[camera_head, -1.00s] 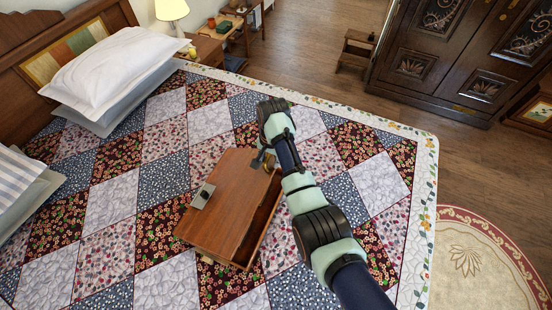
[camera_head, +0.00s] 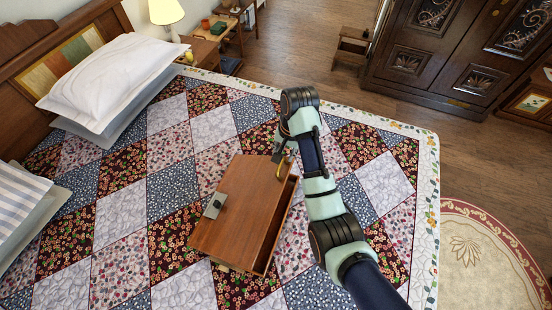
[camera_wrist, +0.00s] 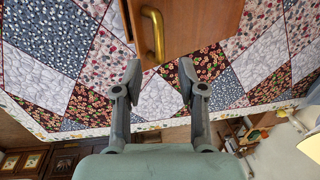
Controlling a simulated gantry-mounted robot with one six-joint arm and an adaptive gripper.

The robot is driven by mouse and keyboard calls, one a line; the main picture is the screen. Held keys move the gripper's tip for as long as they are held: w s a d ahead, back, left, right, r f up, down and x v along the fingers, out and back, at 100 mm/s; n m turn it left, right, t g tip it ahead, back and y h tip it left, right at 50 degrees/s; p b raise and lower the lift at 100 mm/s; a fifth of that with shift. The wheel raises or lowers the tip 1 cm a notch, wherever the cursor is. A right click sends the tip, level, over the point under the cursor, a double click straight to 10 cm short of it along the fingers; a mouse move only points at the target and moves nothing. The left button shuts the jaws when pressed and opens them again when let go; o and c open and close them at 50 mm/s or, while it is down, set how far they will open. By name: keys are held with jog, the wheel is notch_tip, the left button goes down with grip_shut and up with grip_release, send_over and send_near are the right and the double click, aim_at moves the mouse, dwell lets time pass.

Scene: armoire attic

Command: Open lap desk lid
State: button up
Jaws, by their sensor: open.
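The lap desk (camera_head: 235,215) is a brown wooden box on the quilted bed, with a metal plate (camera_head: 214,205) near its left edge. A dark gap runs along its right side; I cannot tell whether this is a raised lid or an open side. A brass handle (camera_head: 281,169) is at its far end. My gripper (camera_head: 279,147) is just beyond that end. In the wrist view, my gripper (camera_wrist: 160,78) is open and empty. The brass handle (camera_wrist: 154,36) lies ahead of the fingertips, roughly between them and apart from them.
The patchwork quilt (camera_head: 110,200) around the desk is clear. Pillows (camera_head: 110,75) lie at the left. A lamp (camera_head: 165,12) and small tables stand at the back. A dark armoire (camera_head: 430,50) and a round rug (camera_head: 480,250) are at the right.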

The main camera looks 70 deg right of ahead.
aim_at(281, 164)
jog(key=f, duration=0.6)
jog(key=shift+w+f, duration=0.3)
jog(key=shift+w, duration=0.1)
grip_shut()
